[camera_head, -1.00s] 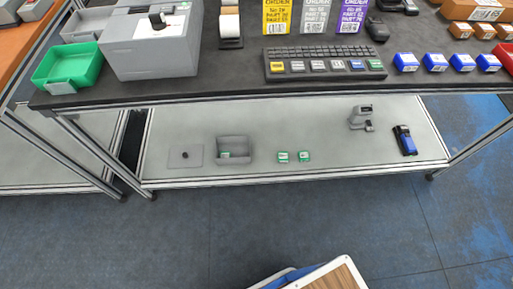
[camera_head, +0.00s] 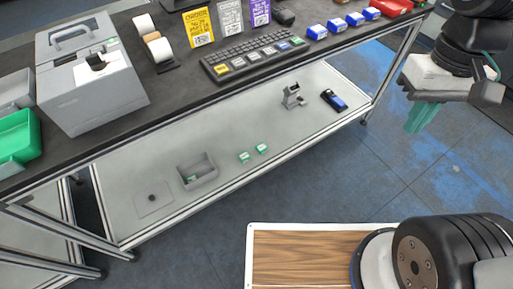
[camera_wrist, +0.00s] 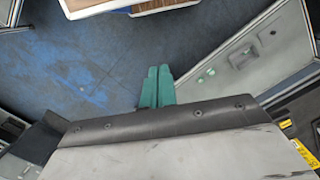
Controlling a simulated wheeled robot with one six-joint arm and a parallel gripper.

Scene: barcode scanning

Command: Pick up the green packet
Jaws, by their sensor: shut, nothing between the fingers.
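Two small green-and-white packets lie side by side on the lower shelf in the head view, a left one (camera_head: 243,157) and a right one (camera_head: 262,148). Another green item (camera_head: 191,179) sits inside a small grey bin (camera_head: 207,173) to their left. My gripper (camera_head: 417,119), with green fingers, hangs in the air at the right, well away from the packets. In the wrist view its fingers (camera_wrist: 157,88) are together, with nothing between them.
The lower shelf (camera_head: 130,178) also bears a flat grey plate (camera_head: 154,198), a grey scanner stand (camera_head: 292,96) and a blue-black handheld device (camera_head: 334,100). The dark tabletop (camera_head: 185,95) overhangs the shelf. Open blue floor (camera_head: 335,180) lies in front.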

